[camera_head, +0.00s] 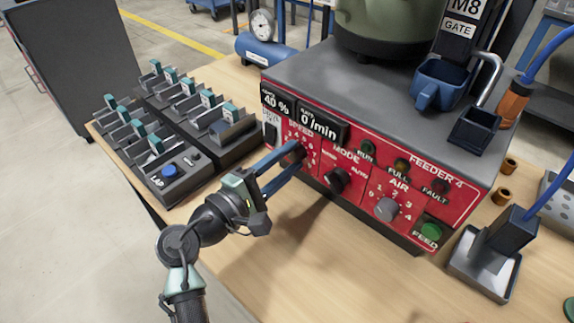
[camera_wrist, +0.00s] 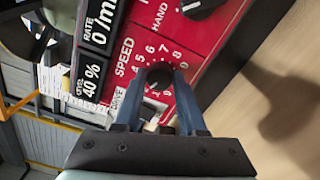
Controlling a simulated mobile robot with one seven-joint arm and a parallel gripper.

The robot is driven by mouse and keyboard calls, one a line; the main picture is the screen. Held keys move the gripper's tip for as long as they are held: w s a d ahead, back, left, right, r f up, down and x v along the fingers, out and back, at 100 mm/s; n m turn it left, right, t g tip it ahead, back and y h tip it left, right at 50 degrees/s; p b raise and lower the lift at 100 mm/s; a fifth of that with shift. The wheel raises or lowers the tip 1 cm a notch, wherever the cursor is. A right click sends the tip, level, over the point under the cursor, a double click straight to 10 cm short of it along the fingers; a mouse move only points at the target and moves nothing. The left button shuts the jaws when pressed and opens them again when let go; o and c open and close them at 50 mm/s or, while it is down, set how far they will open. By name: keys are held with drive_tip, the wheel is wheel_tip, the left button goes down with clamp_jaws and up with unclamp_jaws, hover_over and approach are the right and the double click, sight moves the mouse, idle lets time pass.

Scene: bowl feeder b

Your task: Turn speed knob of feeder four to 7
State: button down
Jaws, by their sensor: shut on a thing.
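The red front panel (camera_head: 345,195) is marked FEEDER 4. Its black SPEED knob (camera_wrist: 159,77) is in the middle of the wrist view, ringed by white numerals; the panel also shows in that view (camera_wrist: 130,25). My gripper (camera_wrist: 159,72) has its two blue fingers on either side of this knob and is shut on it. In the head view my gripper (camera_head: 296,156) reaches the panel from the lower left, and its fingers mostly cover the knob. I cannot make out which numeral the knob's pointer is at.
Displays read 40 % (camera_head: 276,103) and 0 /min (camera_head: 318,126). The MODE knob (camera_head: 337,180) and grey AIR knob (camera_head: 386,209) are to the right. A green FEED button (camera_head: 431,231) is at the lower right. Slotted dark trays (camera_head: 190,110) stand left. The wooden table (camera_head: 310,265) is clear in front.

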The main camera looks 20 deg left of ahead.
drive_tip(key=m+b, duration=0.1)
drive_tip(key=m, duration=0.1)
drive_tip(key=m+b, duration=0.1)
drive_tip(key=shift+f+m+b, duration=0.3)
drive_tip(key=shift+m, duration=0.1)
drive_tip(key=m+b, duration=0.3)
drive_tip(key=shift+m, duration=0.3)
drive_tip(key=m+b, duration=0.3)
drive_tip(key=shift+f+m, duration=0.1)
drive_tip(key=shift+m, duration=0.3)
drive_tip(key=m+b, duration=0.3)
drive_tip(key=shift+m, duration=0.3)
drive_tip(key=m+b, duration=0.5)
drive_tip(key=m, duration=0.1)
drive_tip(key=shift+a+b, duration=0.15)
drive_tip(key=shift+b, duration=0.2)
drive_tip(key=m+b, duration=0.3)
drive_tip(key=shift+m, duration=0.4)
drive_tip(key=shift+w+m+b, duration=0.1)
drive_tip(key=shift+m+b, duration=1)
drive_tip(key=shift+m, duration=0.4)
drive_tip(key=shift+r, duration=0.2)
